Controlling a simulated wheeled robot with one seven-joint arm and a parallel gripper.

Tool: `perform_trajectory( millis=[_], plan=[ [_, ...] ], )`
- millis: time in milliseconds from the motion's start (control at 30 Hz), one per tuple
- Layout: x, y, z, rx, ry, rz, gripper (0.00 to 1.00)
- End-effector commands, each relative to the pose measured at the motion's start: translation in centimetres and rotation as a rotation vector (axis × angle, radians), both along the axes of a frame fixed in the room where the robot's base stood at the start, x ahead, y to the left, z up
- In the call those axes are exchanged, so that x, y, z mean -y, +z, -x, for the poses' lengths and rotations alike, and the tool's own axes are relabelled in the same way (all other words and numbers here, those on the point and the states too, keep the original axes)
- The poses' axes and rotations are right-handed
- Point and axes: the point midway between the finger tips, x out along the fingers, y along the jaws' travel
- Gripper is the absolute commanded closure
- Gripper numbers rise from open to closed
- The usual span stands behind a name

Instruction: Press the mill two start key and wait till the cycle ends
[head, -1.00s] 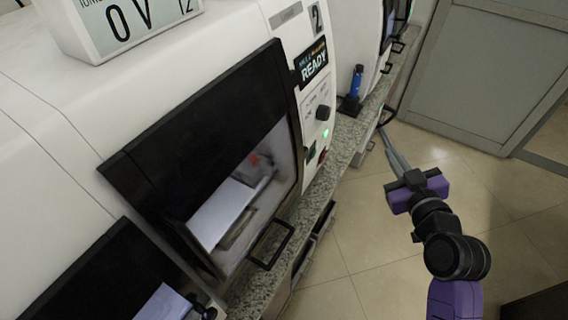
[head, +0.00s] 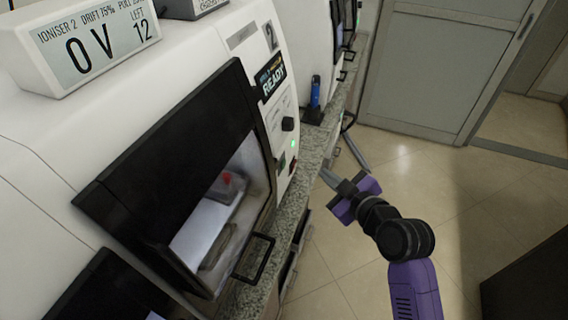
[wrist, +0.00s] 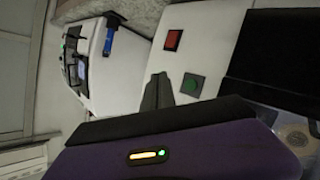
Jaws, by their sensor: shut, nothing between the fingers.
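The mill marked 2 (head: 250,40) is a white machine with a black-framed door, and its screen (head: 271,78) reads READY. A green light (head: 293,143) glows on its panel. The green start key (wrist: 191,85) sits on a dark square in the wrist view, with a red key (wrist: 173,39) nearby. The green key also shows small in the head view (head: 281,163). My gripper (head: 323,173) is shut and empty, to the right of the panel and apart from it. In the wrist view its fingertips (wrist: 158,84) appear just left of the green key.
A granite counter edge (head: 305,180) runs below the machine. The door handle (head: 257,258) sticks out at the front. An ioniser display (head: 88,42) is on top. The tiled floor at right is open.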

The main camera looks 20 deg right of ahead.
Motion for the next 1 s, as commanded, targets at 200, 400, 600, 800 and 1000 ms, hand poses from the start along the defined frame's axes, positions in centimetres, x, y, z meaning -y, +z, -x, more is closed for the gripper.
perform_trajectory(
  millis=[200, 400, 600, 800, 1000],
  plan=[
    [-2.5, 0.1, -1.7, 0.002, 0.004, -0.001, 1.00],
    [-4.4, -0.1, -3.2, 0.002, 0.002, -0.001, 1.00],
    [-5.7, -0.2, -4.1, 0.001, 0.002, -0.001, 1.00],
    [-6.1, -0.3, -4.4, 0.001, 0.000, -0.001, 1.00],
    [-6.1, -0.3, -4.4, 0.001, 0.000, -0.001, 1.00]
  ],
)
